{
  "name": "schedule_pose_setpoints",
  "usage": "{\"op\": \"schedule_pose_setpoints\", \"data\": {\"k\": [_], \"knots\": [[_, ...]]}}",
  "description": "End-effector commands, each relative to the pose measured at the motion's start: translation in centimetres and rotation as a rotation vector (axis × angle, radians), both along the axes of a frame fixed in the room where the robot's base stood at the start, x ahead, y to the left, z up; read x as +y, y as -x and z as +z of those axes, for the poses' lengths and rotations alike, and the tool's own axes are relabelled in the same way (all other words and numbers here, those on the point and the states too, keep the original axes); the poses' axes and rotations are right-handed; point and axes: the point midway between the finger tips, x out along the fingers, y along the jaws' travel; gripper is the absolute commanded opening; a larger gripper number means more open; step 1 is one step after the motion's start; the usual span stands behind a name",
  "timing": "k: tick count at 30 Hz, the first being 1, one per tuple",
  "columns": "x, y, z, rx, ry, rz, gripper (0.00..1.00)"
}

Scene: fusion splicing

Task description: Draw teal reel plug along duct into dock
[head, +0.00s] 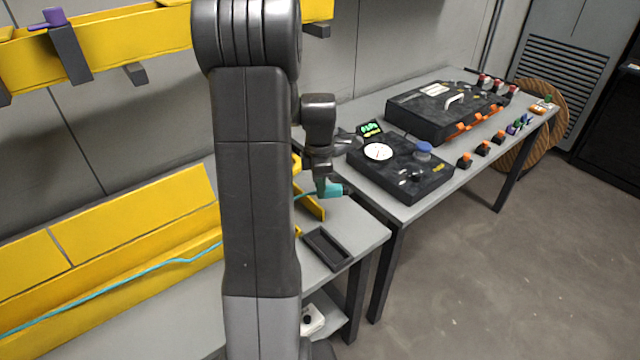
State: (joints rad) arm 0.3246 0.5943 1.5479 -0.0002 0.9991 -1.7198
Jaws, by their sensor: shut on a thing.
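My gripper (322,188) is shut on the teal plug (334,190), just above the right end of the near bench. The teal cable (150,268) runs from the lower left along the yellow duct (110,290), passes behind my arm and comes out at the plug. A black open tray-like holder (318,252), possibly the dock, sits on the bench below and in front of the plug, apart from it. The reel is not in view. My arm hides the middle of the duct.
A second table (400,205) at the right holds a black device with a round gauge (378,152), a larger black case (440,112) and several orange-topped plugs (483,148). A yellow wall rail (130,40) holds a purple plug (52,18). A wooden drum (540,110) stands beyond.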

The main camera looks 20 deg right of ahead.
Motion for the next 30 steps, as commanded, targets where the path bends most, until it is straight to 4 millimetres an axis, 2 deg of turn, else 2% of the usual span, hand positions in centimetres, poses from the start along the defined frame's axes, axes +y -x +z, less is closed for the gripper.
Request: {"op": "schedule_pose_setpoints", "data": {"k": [14,30], "knots": [[0.2,0.3,-0.1,0.0,0.0,-0.036,0.07],[2.1,4.9,-1.3,0.001,0.001,-0.621,0.07]]}}
